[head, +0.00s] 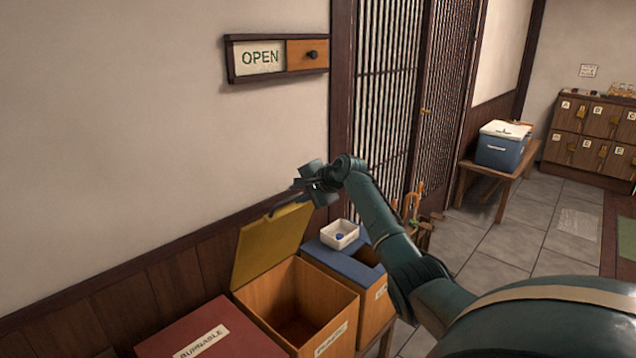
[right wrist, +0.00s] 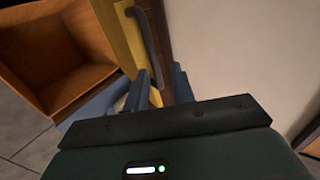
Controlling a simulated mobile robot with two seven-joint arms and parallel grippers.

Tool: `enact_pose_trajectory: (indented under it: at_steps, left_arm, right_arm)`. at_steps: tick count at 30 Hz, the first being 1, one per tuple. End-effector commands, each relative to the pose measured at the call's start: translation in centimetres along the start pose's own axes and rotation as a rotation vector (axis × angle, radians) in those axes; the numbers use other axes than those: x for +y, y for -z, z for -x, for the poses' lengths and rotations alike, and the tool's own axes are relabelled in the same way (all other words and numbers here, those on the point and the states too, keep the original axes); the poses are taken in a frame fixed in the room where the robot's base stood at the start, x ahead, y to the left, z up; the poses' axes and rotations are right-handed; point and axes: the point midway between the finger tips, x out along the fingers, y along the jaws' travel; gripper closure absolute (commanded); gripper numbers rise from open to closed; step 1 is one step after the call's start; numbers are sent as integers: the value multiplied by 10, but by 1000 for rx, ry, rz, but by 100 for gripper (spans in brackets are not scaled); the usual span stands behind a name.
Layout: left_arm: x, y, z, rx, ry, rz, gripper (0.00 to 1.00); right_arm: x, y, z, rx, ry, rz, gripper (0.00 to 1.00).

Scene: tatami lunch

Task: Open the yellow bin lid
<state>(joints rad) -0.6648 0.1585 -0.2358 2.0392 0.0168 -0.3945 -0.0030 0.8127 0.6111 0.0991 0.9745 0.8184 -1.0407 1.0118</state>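The yellow bin lid (head: 268,243) stands raised, leaning back toward the wall, and the wooden bin (head: 300,295) below it is open and looks empty inside. A dark handle (head: 287,209) runs along the lid's upper part. My right gripper (head: 308,187) is just above and behind the lid's top edge. In the right wrist view the lid (right wrist: 122,35) and its dark handle (right wrist: 147,48) lie just beyond the fingers (right wrist: 158,85). My left gripper is not in view.
A red bin marked BURNABLE (head: 215,335) stands left of the open bin. A blue-topped bin (head: 375,275) stands right, with a white tray (head: 340,234) on top. The wall (head: 130,130) is close behind. Floor (head: 505,240) at right is clear.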

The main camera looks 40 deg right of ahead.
Motion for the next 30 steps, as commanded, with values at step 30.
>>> enact_pose_trajectory:
  at_steps: [30]
  left_arm:
    - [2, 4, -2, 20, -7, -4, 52]
  right_arm:
    - [-1, -1, 84, 0, 2, 1, 75]
